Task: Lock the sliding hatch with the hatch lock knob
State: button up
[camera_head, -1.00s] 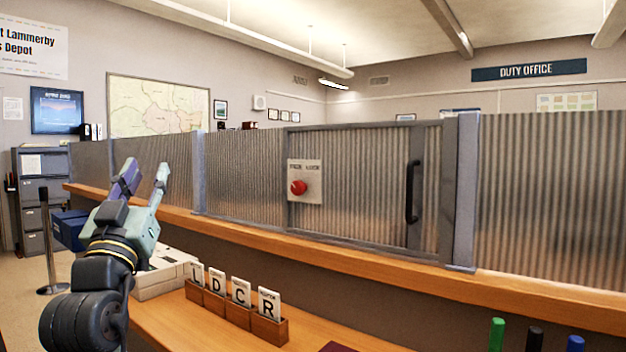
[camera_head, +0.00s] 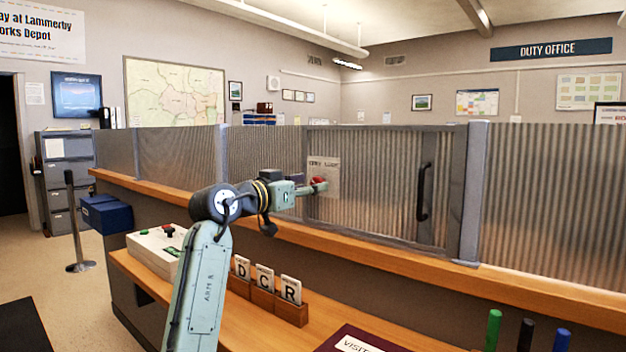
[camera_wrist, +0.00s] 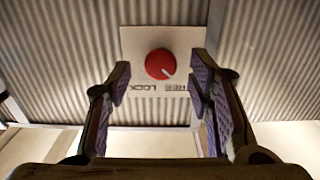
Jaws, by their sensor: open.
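The hatch lock knob (camera_head: 319,183) is red and round, on a pale square plate (camera_head: 330,165) at the left of the sliding hatch (camera_head: 375,185). The hatch is a ribbed panel with a black upright handle (camera_head: 424,192) on its right. My gripper (camera_head: 318,187) is in front of the knob in the head view, its arm hiding part of the plate. In the wrist view the knob (camera_wrist: 160,64) lies ahead, between and beyond the open fingers (camera_wrist: 160,80). The plate's FREE and LOCK lettering appears upside down there. The knob's white mark points toward lower right, on the FREE side.
A wooden counter ledge (camera_head: 400,257) runs below the hatch. Letter cards in a wooden rack (camera_head: 290,308), a pale box with buttons (camera_head: 155,248) and a dark red visitor book (camera_head: 352,340) are on the lower desk. Several pens stand at the lower right.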

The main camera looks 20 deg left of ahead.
jog(key=shift+x, duration=1.1)
jog(key=shift+c, duration=0.6)
grip_shut()
jog(key=shift+m+p, duration=0.3)
jog(key=shift+m, duration=8.6)
